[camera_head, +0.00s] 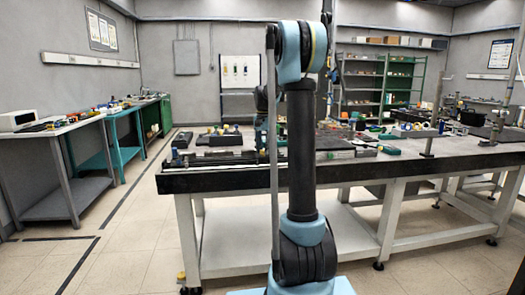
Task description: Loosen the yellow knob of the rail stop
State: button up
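A low dark rail-like fixture (225,157) lies along the front left of the long workbench (225,182). Small yellow and blue parts (177,155) show at its left end, but they are too small for me to tell whether one is the yellow knob of the rail stop. My black and light-blue arm rises in the middle of the view and hides part of the bench behind it. My gripper does not show clearly; its fingers are not in view.
Small parts and dark blocks crowd the bench top, with a green-ended item (389,150) right of my arm. Another bench (55,130) with a white box (17,121) stands left. A green shelf (395,85) stands behind. The floor (130,235) at left is clear.

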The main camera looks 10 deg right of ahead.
jog(key=shift+n, duration=1.6)
jog(key=o, duration=1.1)
jog(key=shift+c, duration=0.2)
jog(key=shift+r, duration=0.1)
notch_tip(320, 180, up, 12)
jog(key=shift+f, duration=0.2)
